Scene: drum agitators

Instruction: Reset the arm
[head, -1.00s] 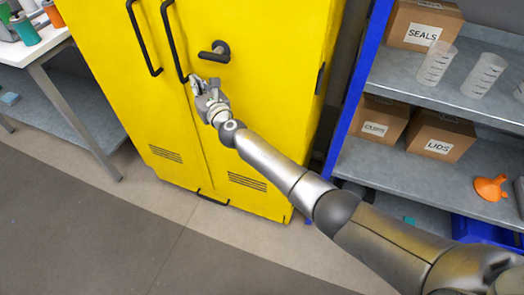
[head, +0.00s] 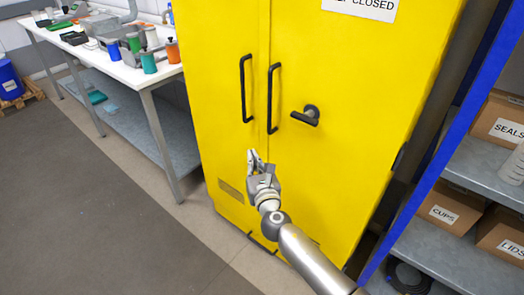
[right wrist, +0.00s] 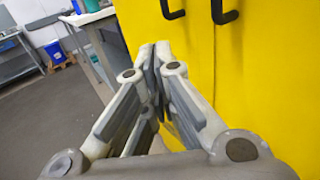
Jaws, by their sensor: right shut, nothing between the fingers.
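My right gripper (head: 257,162) is in front of the yellow cabinet (head: 345,65), below its two black vertical handles. In the right wrist view the fingers of my right gripper (right wrist: 155,50) meet at the tips, with nothing between them. The left door handle (head: 246,88), the right door handle (head: 273,98) and the black lever latch (head: 307,115) are all clear of the gripper. The cabinet doors look closed. A sign, partly cut off, reads "CLOSED". My left gripper does not show.
A white workbench (head: 102,56) with bottles and trays stands left of the cabinet. A blue-framed shelf (head: 464,100) with boxes is on the right. A blue drum (head: 10,80) on a pallet is at the far left. The grey floor (head: 90,200) at left is clear.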

